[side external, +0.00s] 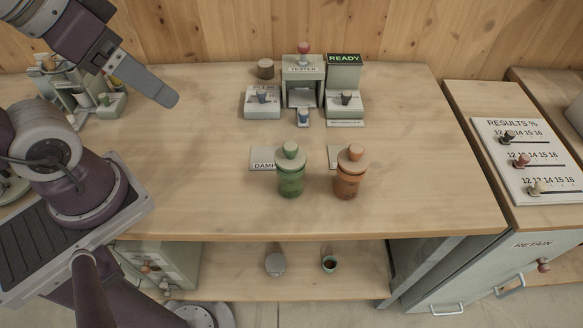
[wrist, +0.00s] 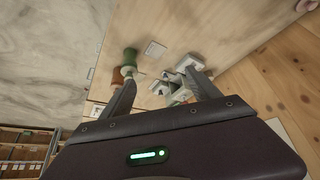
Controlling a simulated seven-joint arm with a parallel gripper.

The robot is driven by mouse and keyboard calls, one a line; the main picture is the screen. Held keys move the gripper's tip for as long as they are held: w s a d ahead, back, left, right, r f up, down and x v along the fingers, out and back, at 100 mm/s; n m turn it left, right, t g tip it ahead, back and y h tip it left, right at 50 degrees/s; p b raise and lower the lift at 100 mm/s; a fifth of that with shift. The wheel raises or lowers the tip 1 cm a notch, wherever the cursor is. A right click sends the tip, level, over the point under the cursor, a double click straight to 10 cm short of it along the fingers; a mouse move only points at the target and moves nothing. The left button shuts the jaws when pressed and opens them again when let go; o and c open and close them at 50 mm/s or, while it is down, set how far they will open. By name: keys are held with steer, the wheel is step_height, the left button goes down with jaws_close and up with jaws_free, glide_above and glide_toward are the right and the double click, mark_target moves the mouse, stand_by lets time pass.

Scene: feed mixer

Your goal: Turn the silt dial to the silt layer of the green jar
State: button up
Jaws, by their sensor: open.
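The green jar (side external: 290,180) stands upright, lidded and knobbed, near the front middle of the table; it also shows in the wrist view (wrist: 130,56). No layers can be made out inside it. The results panel (side external: 519,185) at the right has three knobs: dark (side external: 507,137), red (side external: 521,160) and pale (side external: 535,187), each beside a 12–16 scale. No silt label is readable, so I cannot tell which is the silt dial. My gripper (side external: 172,98) is open and empty above the table's left part, apart from jar and panel; its two fingers show in the wrist view (wrist: 160,82).
An orange jar (side external: 348,184) stands right of the green jar. Behind are the tester (side external: 303,72), the READY unit (side external: 344,75) and a grey box with a knob (side external: 262,110). A gap separates the main table from the right cabinet. The table's right part is clear.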

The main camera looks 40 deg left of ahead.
steer(key=shift+w, duration=0.1)
steer(key=c, duration=0.3)
steer(key=w+m, duration=0.2)
steer(key=w, duration=0.1)
steer(key=w+a+m+g, duration=0.1)
steer(key=w+m, duration=0.1)
steer(key=w, duration=0.2)
steer(key=w+a+m+g, duration=0.1)
steer(key=w+m, duration=0.2)
steer(key=shift+w+a+r+y, duration=0.25)
steer(key=shift+w+y, duration=0.05)
steer(key=shift+w, duration=0.1)
steer(key=c, duration=0.3)
steer(key=m+g, duration=0.3)
steer(key=m, duration=0.9)
glide_toward(261, 90)
steer(key=shift+a+f, duration=0.1)
steer(key=shift+f, duration=0.1)
steer(key=shift+m+g, duration=0.3)
steer(key=shift+m, duration=0.1)
steer(key=f, duration=0.7)
steer(key=shift+w+a, duration=0.15)
steer(key=shift+a, duration=0.05)
steer(key=shift+f, duration=0.55)
jaws_close()
